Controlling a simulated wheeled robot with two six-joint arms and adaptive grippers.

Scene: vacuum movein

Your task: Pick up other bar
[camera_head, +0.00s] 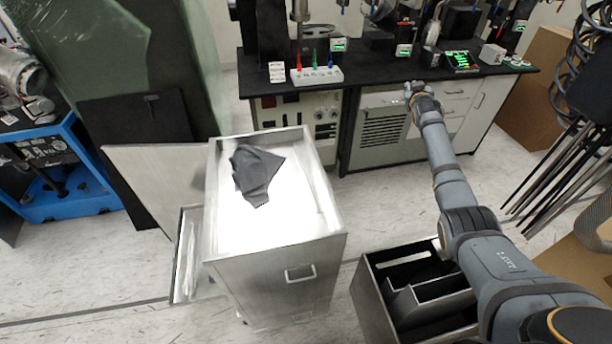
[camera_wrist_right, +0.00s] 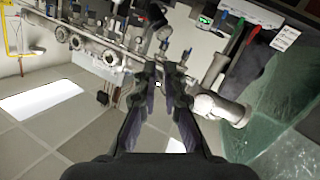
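My right arm reaches from the lower right of the head view to the front of the black bench, where its gripper (camera_head: 418,92) is small. In the right wrist view, the two dark fingers of the right gripper (camera_wrist_right: 161,78) stand apart with a gap between them, and I see nothing held. I cannot identify a loose bar with certainty in either view. A silver pipe assembly with several fittings (camera_wrist_right: 97,42) lies beyond the fingers in the wrist view. My left gripper is not in view.
The black bench (camera_head: 375,74) carries instruments. A metal cabinet (camera_head: 290,222) with a dark cloth (camera_head: 254,172) on top stands in the middle. A metal bin with compartments (camera_head: 372,300) is under my right arm. A blue cart (camera_head: 70,200) stands left; black rods (camera_head: 555,175) stand right.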

